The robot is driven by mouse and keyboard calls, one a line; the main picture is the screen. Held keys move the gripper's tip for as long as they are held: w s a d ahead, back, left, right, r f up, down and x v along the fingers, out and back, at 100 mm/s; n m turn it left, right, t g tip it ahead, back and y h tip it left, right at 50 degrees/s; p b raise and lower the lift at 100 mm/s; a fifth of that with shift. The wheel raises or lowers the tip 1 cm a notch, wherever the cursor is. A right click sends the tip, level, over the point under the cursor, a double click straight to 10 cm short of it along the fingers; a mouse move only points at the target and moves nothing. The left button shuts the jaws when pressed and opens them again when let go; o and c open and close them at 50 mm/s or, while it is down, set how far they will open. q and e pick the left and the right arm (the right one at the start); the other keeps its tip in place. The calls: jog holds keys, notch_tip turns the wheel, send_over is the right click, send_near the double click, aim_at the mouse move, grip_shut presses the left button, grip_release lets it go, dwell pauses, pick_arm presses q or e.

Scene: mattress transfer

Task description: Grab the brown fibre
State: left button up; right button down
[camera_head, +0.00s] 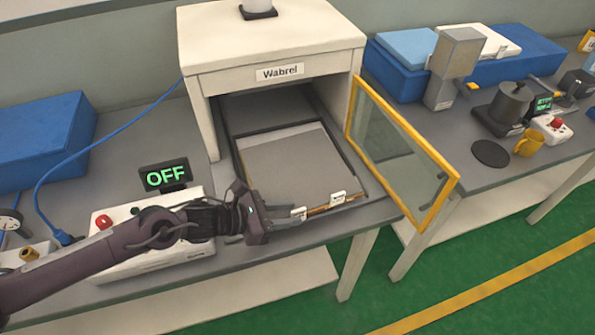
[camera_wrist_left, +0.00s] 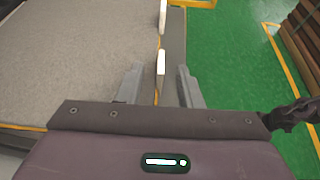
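A grey sheet (camera_head: 292,163) lies on a dark tray (camera_head: 238,165) under the white stand marked "Wabrel". Its front edge shows a thin brown strip (camera_head: 318,208), with two white clips at the edge. In the left wrist view the sheet (camera_wrist_left: 75,60) has a thin brown border (camera_wrist_left: 75,127). My left gripper (camera_head: 270,216) is at the front left corner of the sheet. In the left wrist view its two fingers (camera_wrist_left: 157,88) are apart, with the sheet edge and a white clip (camera_wrist_left: 160,68) between them; contact is unclear. My right gripper is not seen.
A yellow-framed glass door (camera_head: 405,150) stands open right of the tray. A white control box (camera_head: 150,245) and an "OFF" display (camera_head: 166,176) are at left. A brown stack (camera_wrist_left: 300,45) shows at the left wrist view's right edge, beyond green floor.

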pick_arm(q)
jog(key=shift+c, duration=0.3)
grip_shut()
